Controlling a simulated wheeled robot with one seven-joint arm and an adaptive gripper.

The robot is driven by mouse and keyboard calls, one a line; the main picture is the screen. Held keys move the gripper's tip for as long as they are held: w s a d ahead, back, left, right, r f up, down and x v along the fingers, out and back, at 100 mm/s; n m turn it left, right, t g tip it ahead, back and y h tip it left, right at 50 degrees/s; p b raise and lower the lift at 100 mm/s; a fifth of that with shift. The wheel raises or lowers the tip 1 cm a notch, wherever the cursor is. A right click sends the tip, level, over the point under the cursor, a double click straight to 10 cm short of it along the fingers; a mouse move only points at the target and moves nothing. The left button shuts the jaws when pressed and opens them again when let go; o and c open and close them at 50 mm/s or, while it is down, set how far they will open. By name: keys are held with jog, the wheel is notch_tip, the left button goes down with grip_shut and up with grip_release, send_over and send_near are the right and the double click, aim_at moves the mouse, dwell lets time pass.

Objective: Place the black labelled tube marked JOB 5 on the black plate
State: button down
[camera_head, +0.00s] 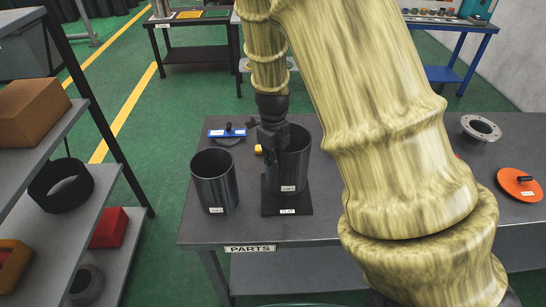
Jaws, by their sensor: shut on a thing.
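A black tube (293,170) with a small white label stands upright over the black plate (301,204). Its label is too small to read surely. My gripper (274,148) is shut on the upper left part of this tube's wall, and hides some of its rim. The tube's base is within the plate's outline; I cannot tell whether it touches the plate. A second black labelled tube (213,183) stands upright on the table to the left, apart from the plate. Its label is also hard to read.
The grey table (330,232) carries a blue-handled item (227,134), a yellow piece (258,150), a grey flange (481,128) and an orange disc (519,184). A shelf rack (123,239) stands at the left. My arm hides the table's middle right.

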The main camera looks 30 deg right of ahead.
aim_at(273, 172)
jog(key=shift+f+b, duration=0.8)
jog(key=shift+f, duration=1.8)
jog(key=c, duration=1.5)
grip_release()
jog(key=shift+s, duration=0.1)
notch_tip(273, 172, up, 12)
jog(key=shift+s+a, duration=0.1)
jog(key=shift+a, duration=0.05)
